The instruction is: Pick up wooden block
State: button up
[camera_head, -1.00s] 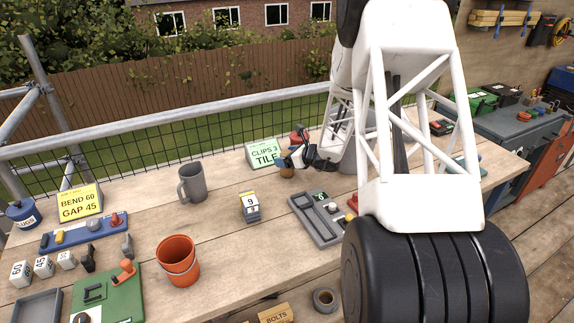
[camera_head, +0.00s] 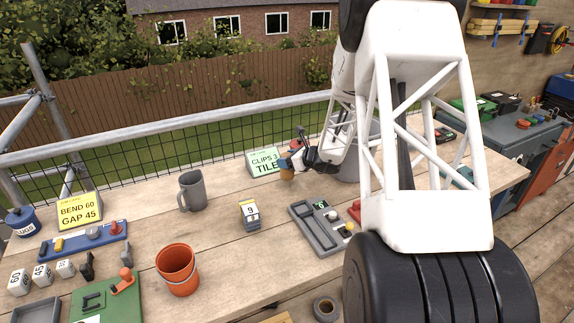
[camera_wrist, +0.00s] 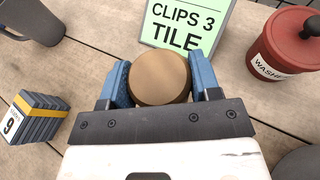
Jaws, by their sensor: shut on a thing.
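The wooden block (camera_head: 287,174) is a small brown piece with a round top, in front of the green sign in the head view. It also shows in the wrist view (camera_wrist: 160,77), seen from above between two blue finger pads. My gripper (camera_head: 290,163) is shut on it, with one pad on each side. The block's lower part is hidden in the wrist view, and any gap to the bench is too small to tell.
The sign reading "CLIPS 3 TILE" (camera_wrist: 187,25) stands just behind the block. A red washer pot (camera_wrist: 284,52) is to the right. A grey number block (camera_head: 249,215), a grey mug (camera_head: 192,191) and a grey device tray (camera_head: 318,230) stand nearby. The bench between them is clear.

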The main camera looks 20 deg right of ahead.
notch_tip(320, 180, up, 8)
jog(key=shift+f, duration=0.25)
